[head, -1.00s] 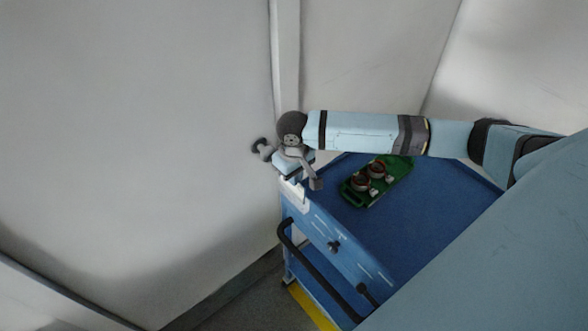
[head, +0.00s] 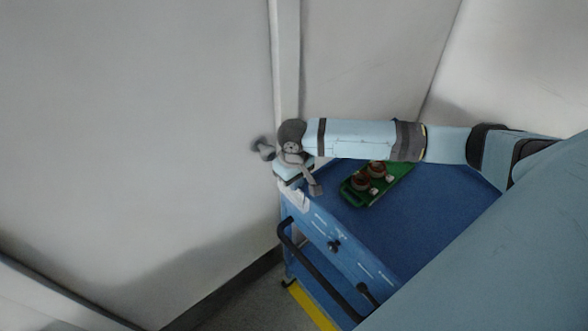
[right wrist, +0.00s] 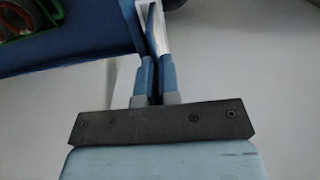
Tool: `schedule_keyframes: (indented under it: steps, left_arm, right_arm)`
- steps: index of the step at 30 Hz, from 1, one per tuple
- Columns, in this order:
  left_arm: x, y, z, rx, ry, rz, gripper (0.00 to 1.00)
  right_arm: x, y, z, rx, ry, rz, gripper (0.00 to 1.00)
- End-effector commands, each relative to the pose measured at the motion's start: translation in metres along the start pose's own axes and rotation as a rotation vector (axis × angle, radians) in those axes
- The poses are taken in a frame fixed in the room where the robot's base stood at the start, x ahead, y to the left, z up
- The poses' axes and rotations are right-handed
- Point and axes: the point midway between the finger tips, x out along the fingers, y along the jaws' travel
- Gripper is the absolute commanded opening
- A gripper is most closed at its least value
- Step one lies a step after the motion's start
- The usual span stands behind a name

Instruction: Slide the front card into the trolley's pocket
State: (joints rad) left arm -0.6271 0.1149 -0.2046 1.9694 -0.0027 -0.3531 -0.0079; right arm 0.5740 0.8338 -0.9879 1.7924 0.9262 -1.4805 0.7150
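The blue trolley (head: 430,225) stands right of centre in the head view. A white pocket (head: 298,197) sits at its near left corner, just below my right gripper (head: 291,184). In the right wrist view my right gripper (right wrist: 156,80) has its two blue fingers close together. A thin pale card (right wrist: 161,42), seen nearly edge-on, runs out from between the fingertips to the white pocket (right wrist: 144,4). How far the card is inside the pocket cannot be told. My left gripper is not in view.
A green tray (head: 352,199) with reddish-brown ring parts (head: 361,183) lies on the trolley top, partly behind my right arm. The trolley has a black handle (head: 310,262) on its front. Pale walls stand close behind and to the left.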

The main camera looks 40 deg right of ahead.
Motion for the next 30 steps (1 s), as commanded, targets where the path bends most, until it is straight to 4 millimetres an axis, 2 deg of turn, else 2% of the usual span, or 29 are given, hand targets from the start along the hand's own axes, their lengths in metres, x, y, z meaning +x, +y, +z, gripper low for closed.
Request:
schedule_keyframes:
  steps: [2,6,7,15,19,23,30]
  left_arm:
    - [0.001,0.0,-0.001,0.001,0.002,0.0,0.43]
    - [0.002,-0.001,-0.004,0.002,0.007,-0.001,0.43]
    - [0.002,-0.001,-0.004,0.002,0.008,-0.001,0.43]
    - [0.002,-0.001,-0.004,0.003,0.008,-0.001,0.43]
    - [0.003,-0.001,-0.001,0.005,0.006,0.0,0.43]
    - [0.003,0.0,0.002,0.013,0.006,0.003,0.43]
    - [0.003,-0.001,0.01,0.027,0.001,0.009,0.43]
  right_arm:
    - [0.0,0.0,0.0,0.0,0.0,0.0,0.0]
    - [0.0,0.0,0.0,0.0,0.0,0.0,0.31]
    - [0.0,0.0,0.0,0.0,0.0,0.0,0.33]
    - [-0.001,0.0,0.0,0.0,0.0,0.0,0.33]
    - [-0.01,0.0,-0.001,0.0,0.003,-0.001,0.33]
    - [-0.033,0.0,-0.001,0.0,0.004,0.0,0.33]
    - [-0.09,0.0,-0.001,0.0,0.005,0.0,0.33]
